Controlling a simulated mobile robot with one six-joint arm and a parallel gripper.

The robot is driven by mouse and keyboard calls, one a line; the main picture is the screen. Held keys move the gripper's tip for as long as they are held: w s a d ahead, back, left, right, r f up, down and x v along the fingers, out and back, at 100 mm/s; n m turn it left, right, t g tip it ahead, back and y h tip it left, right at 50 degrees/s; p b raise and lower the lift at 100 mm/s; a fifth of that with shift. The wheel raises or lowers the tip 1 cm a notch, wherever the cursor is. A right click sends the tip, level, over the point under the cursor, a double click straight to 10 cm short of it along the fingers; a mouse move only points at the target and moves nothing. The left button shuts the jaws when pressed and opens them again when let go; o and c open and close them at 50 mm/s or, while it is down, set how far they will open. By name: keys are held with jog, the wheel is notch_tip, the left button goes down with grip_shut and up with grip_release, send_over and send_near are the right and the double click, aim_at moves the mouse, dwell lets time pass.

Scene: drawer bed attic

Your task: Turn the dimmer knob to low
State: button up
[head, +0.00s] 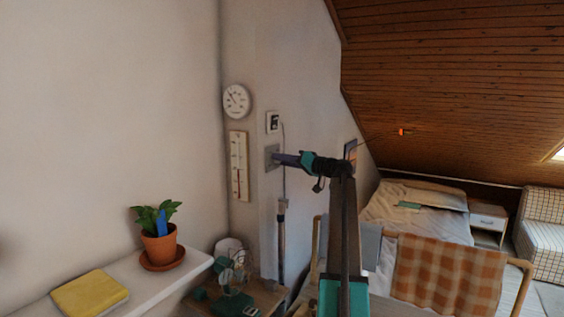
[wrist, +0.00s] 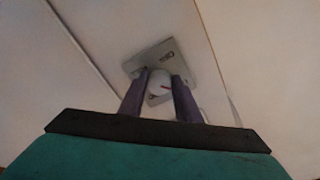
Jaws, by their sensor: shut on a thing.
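The dimmer knob (wrist: 159,83) is a round white knob with a red mark, on a grey square wall plate (wrist: 165,59) in the wrist view. The plate (head: 271,158) also shows in the head view, on the wall below a small white thermostat-like box. My gripper (wrist: 159,88) has its two dark fingers on either side of the knob and is shut on it. In the head view my gripper (head: 279,159) reaches left to the plate, and its fingers hide the knob there.
A white box (head: 273,122), a round dial (head: 237,101) and a thermometer board (head: 239,165) hang near the plate.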

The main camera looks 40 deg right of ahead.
jog(key=shift+f+b, duration=0.2)
jog(key=shift+b, duration=0.9)
jog(key=shift+r+n+b, duration=0.15)
jog(key=shift+n+b, duration=0.15)
jog(key=shift+b, duration=0.15)
jog(key=o, duration=1.1)
jog(key=shift+c, duration=0.2)
jog(key=shift+s, duration=0.1)
jog(key=s+d+b, duration=0.2)
jog(key=s+b, duration=0.1)
jog(key=s, duration=1)
jog(key=shift+s+d+b, duration=0.2)
jog(key=shift+d+b, duration=0.1)
jog(key=shift+b, duration=0.1)
jog(key=shift+r, duration=0.1)
